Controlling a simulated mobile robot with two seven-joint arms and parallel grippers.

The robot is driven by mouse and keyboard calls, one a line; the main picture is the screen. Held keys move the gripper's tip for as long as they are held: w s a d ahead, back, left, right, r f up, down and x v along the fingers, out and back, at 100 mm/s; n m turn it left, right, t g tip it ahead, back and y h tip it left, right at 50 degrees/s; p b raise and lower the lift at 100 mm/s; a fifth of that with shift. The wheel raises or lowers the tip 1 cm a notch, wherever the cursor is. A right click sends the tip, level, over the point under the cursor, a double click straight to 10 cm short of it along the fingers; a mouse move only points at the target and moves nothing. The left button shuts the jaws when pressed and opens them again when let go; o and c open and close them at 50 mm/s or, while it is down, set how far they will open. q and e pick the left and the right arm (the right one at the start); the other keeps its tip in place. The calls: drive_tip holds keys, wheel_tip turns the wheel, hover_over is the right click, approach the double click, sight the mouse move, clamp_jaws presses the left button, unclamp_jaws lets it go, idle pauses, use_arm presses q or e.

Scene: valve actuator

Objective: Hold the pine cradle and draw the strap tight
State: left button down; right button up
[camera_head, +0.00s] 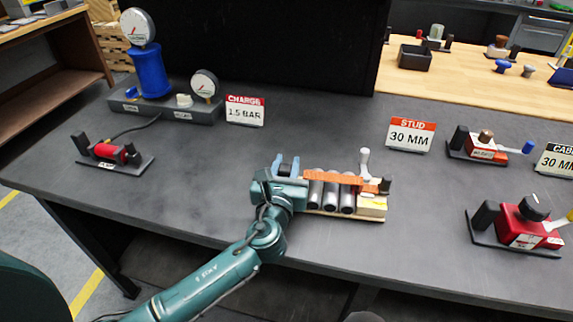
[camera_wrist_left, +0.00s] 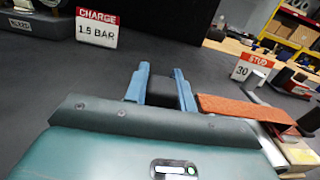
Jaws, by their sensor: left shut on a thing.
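The pine cradle (camera_head: 372,213) lies near the table's front edge in the head view. Several grey cylinders (camera_head: 331,193) lie side by side on it. An orange strap (camera_head: 335,178) runs across their tops and also shows in the left wrist view (camera_wrist_left: 235,107). A pale upright lever (camera_head: 364,163) stands at the strap's right end. My left gripper (camera_head: 287,166) is at the cradle's left end, its blue fingers shut on a dark block (camera_wrist_left: 163,93) beside the strap's left end. The gripper body hides that end of the cradle. My right gripper is not in view.
A red clamp-like device (camera_head: 110,153) and a blue cylinder with gauges (camera_head: 149,72) stand at the left. A CHARGE sign (camera_head: 245,110) and a STUD sign (camera_head: 410,135) stand behind the cradle. Red devices (camera_head: 522,225) stand at the right. The dark tabletop (camera_head: 310,130) behind the cradle is clear.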

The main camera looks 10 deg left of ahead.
use_arm(q)
drive_tip(key=shift+f, duration=0.3)
idle(0.7)
